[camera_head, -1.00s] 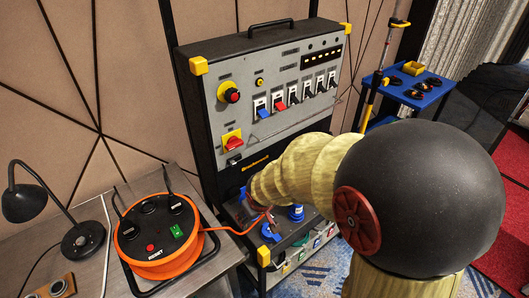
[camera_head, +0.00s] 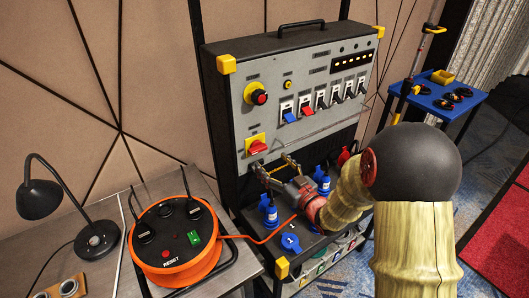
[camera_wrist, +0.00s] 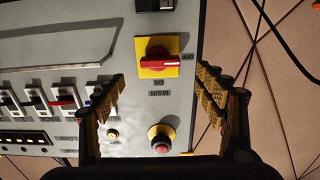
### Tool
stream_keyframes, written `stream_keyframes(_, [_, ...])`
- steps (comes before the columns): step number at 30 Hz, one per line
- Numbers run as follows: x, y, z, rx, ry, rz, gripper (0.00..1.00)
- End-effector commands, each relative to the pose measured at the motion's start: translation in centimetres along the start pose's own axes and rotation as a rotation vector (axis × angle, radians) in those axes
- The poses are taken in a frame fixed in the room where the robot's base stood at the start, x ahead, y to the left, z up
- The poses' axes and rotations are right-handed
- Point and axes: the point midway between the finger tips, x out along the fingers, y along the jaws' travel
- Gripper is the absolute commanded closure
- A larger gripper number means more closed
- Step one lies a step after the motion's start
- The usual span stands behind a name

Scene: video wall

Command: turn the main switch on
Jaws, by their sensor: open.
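The main switch (camera_head: 258,147) is a red rotary handle on a yellow square plate, low on the left of the grey panel. My gripper (camera_head: 274,170) is open and empty, just below and in front of the switch. In the wrist view my gripper (camera_wrist: 161,80) has one finger on each side of the picture, with the switch between and beyond them. No contact shows.
A red emergency button (camera_head: 260,97) on yellow sits above the switch, and a row of toggle switches (camera_head: 320,101) to its right. Blue plugs (camera_head: 270,212) stand on the shelf under my gripper. An orange cable reel (camera_head: 175,240) is on the left table.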

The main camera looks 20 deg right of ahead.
Motion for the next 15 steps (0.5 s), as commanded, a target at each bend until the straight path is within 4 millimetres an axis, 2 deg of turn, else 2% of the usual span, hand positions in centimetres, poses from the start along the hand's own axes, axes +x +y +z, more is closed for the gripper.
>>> stream_keyframes(15, [6.7, 0.0, 0.3, 0.002, -0.003, 0.0, 0.29])
